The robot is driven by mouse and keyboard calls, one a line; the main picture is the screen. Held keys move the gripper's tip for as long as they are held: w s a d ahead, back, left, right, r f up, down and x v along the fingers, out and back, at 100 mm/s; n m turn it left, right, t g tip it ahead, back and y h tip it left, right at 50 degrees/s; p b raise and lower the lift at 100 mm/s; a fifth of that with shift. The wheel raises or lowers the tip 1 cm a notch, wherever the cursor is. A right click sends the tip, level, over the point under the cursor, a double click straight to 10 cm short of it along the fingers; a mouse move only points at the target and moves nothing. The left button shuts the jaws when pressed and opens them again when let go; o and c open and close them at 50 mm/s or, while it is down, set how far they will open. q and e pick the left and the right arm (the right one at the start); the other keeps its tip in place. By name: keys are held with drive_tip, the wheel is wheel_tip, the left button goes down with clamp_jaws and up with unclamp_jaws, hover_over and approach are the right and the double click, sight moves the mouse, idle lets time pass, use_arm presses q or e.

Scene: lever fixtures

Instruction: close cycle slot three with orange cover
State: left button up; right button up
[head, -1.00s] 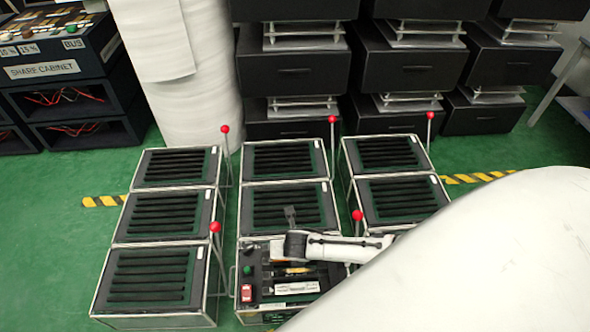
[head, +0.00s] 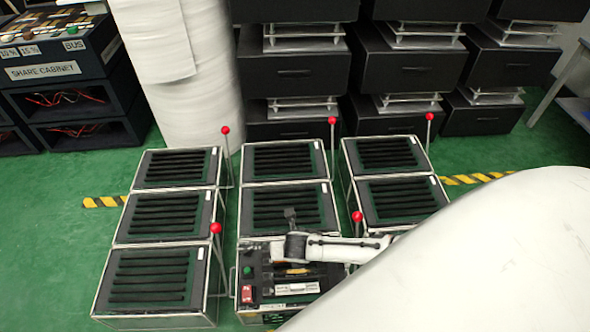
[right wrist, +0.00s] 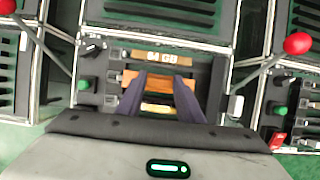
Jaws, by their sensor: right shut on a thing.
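The open slot unit (head: 251,290) stands at the front of the middle column, with a green button, a red switch and a white label. In the right wrist view the orange cover (right wrist: 130,77) lies across the middle of the unit, between a labelled wooden-coloured bar (right wrist: 155,57) above and another light bar below. My right gripper (right wrist: 160,84) has its two dark fingers shut on the orange cover. In the head view my right wrist (head: 296,246) is over the unit and hides part of it; the fingertips are not clear there. My left gripper is not in view.
Slatted black boxes in clear cases (head: 160,217) stand left, behind and right. Thin levers with red balls (head: 216,228) rise beside them; two red balls (right wrist: 298,44) flank my right gripper in the wrist view. Green floor is free on the left.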

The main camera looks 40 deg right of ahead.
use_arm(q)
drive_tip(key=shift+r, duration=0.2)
